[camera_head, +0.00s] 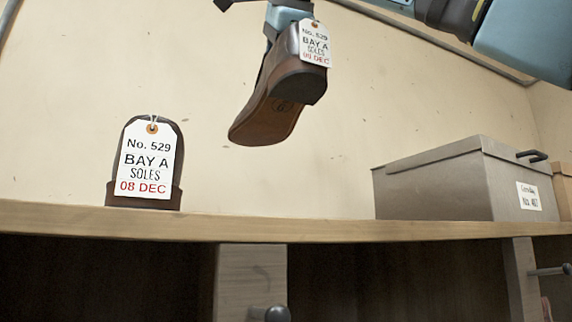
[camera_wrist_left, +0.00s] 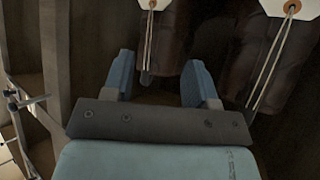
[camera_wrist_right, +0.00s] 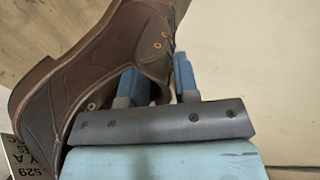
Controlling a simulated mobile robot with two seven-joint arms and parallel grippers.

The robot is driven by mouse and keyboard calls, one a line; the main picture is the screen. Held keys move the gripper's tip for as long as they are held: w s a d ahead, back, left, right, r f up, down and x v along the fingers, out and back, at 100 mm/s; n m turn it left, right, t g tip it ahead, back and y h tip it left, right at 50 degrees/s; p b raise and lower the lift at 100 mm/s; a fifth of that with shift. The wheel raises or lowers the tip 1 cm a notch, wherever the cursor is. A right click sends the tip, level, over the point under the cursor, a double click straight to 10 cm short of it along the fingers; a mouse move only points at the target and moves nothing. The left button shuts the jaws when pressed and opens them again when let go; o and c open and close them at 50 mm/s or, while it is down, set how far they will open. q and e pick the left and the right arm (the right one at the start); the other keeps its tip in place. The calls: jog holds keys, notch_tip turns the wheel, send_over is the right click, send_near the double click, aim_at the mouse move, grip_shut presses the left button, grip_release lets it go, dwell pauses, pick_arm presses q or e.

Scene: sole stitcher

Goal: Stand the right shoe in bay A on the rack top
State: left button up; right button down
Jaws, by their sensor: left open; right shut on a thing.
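A brown shoe (camera_head: 281,90) with a white tag reading No. 529, Bay A, hangs toe-down in the air above the rack top (camera_head: 300,230). My right gripper (camera_head: 289,12) is shut on its upper edge; the grip also shows in the right wrist view (camera_wrist_right: 160,85), where the shoe (camera_wrist_right: 100,60) fills the left side. Another shoe (camera_head: 113,198) with a matching Bay A tag (camera_head: 149,158) stands on the rack top at the left, heel toward me. My left gripper (camera_wrist_left: 155,85) is open and empty in the left wrist view, in front of dark hanging items with tags.
A grey metal box (camera_head: 440,185) with a lid handle and a label stands on the rack top at the right. A tan box (camera_head: 563,188) is at its far right. The rack top between the standing shoe and the grey box is clear. Pegs (camera_head: 275,314) stick out below the edge.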

aim_at(298, 81)
jog(key=shift+w+d+f+b, duration=0.1)
jog(key=shift+f+b, duration=0.1)
jog(key=shift+f, duration=4.05)
jog(key=shift+w+f+b, duration=0.1)
jog(key=shift+f+b, duration=0.1)
jog(key=shift+f, duration=4)
pick_arm(q)
jog(key=shift+w+a+f, duration=0.1)
jog(key=shift+w+f, duration=0.05)
pick_arm(e)
jog(key=c, duration=0.8)
grip_release()
jog(key=shift+c, duration=0.2)
jog(key=b+v, duration=0.2)
jog(key=v, duration=0.8)
jog(key=shift+s+r+b, duration=0.15)
jog(key=shift+s+b, duration=0.2)
jog(key=shift+b, duration=0.05)
jog(key=shift+s+d+r, duration=0.2)
jog(key=shift+s+r, duration=0.2)
jog(key=shift+s, duration=0.05)
pick_arm(q)
jog(key=shift+w+f+m, duration=0.15)
jog(key=shift+f, duration=0.45)
jog(key=shift+w+f+m, duration=0.1)
jog(key=shift+f+m, duration=0.05)
jog(key=shift+f, duration=0.45)
jog(key=shift+s+d, duration=0.15)
jog(key=shift+d, duration=0.1)
